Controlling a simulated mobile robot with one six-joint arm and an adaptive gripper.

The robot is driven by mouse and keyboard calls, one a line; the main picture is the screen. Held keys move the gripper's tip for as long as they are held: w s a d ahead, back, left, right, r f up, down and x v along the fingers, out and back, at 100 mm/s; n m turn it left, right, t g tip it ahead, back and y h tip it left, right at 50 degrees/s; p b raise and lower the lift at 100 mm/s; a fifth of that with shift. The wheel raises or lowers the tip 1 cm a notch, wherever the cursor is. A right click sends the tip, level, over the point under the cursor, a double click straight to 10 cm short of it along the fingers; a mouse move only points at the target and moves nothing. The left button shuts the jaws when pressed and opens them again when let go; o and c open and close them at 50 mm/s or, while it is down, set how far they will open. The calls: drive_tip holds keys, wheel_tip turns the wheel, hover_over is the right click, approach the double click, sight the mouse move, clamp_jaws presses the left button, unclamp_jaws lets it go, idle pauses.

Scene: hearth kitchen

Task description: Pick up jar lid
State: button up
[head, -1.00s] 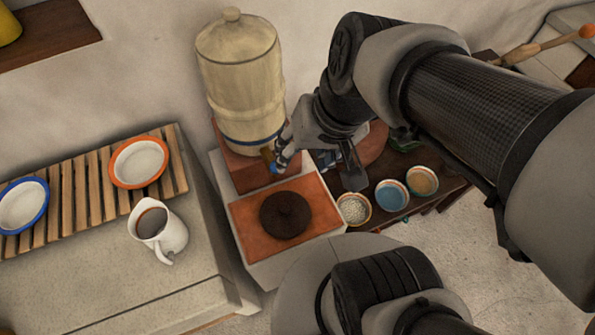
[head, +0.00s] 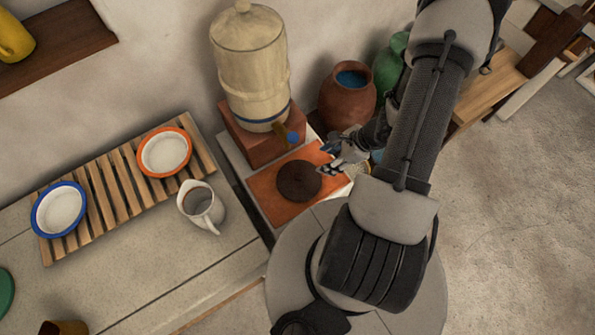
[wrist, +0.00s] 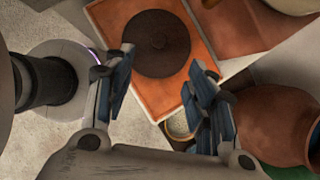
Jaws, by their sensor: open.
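A round, dark brown lid (head: 299,181) lies flat on an orange tile (head: 265,203) in front of the water dispenser. In the wrist view the lid (wrist: 158,43) shows whole near the top, with the orange tile (wrist: 110,18) around it. My gripper (head: 338,155) is above and to the right of the lid in the head view, apart from it. In the wrist view my gripper (wrist: 163,75) has its blue-grey fingers spread, with nothing between them, and the lid lies beyond the fingertips.
A cream dispenser (head: 250,65) with a blue-tipped tap (head: 292,137) stands behind the lid. A terracotta jar (head: 346,104) and a green jar (head: 388,70) stand to the right. A white pitcher (head: 200,208) and a wooden rack (head: 105,200) with two bowls are left.

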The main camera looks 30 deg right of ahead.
drive_tip(key=b, duration=0.4)
approach(300, 175)
drive_tip(key=f, duration=0.1)
drive_tip(key=a+f, duration=0.1)
drive_tip(key=shift+w+a+f+m, duration=0.1)
drive_tip(key=shift+a+f+m, duration=0.2)
drive_tip(key=shift+f, duration=0.1)
drive_tip(key=shift+w+d+b+x, duration=0.15)
drive_tip(key=shift+b+x, duration=0.25)
drive_tip(key=shift+x, duration=1.15)
drive_tip(key=shift+w+d+b+x, duration=0.15)
drive_tip(key=shift+b+x, duration=0.25)
drive_tip(key=shift+x, duration=1.2)
drive_tip(key=shift+a+r, duration=0.1)
drive_tip(key=shift+r, duration=0.05)
drive_tip(key=shift+c, duration=0.5)
clamp_jaws()
